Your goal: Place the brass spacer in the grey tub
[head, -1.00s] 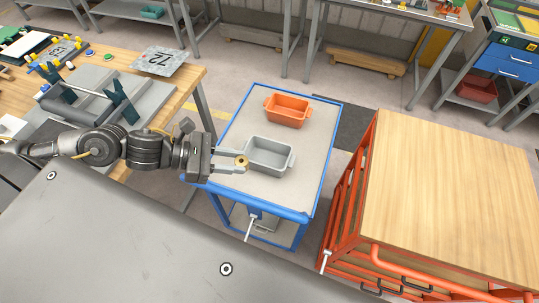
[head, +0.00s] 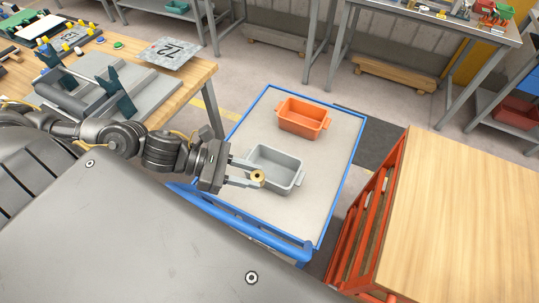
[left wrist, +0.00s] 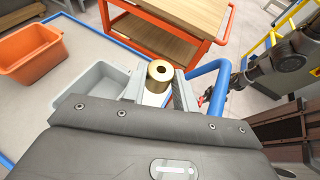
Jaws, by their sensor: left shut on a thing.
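The brass spacer (head: 257,177) is a short gold ring with a hole through it. My left gripper (head: 254,174) is shut on it, and the spacer shows between the fingertips in the left wrist view (left wrist: 160,72). The grey tub (head: 282,184) stands on a blue-framed cart. In the head view the spacer overlaps the tub's near left side; in the left wrist view the tub (left wrist: 88,84) is left of the spacer. The spacer appears outside the tub, its height unclear. A dark arm, apparently my right, shows in the left wrist view; its gripper is unclear.
An orange tub (head: 303,116) stands behind the grey tub on the cart top (head: 325,190). An orange-framed trolley with a wooden top (head: 465,220) is to the right. A wooden workbench with a fixture (head: 120,92) is to the left. The cart's right side is clear.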

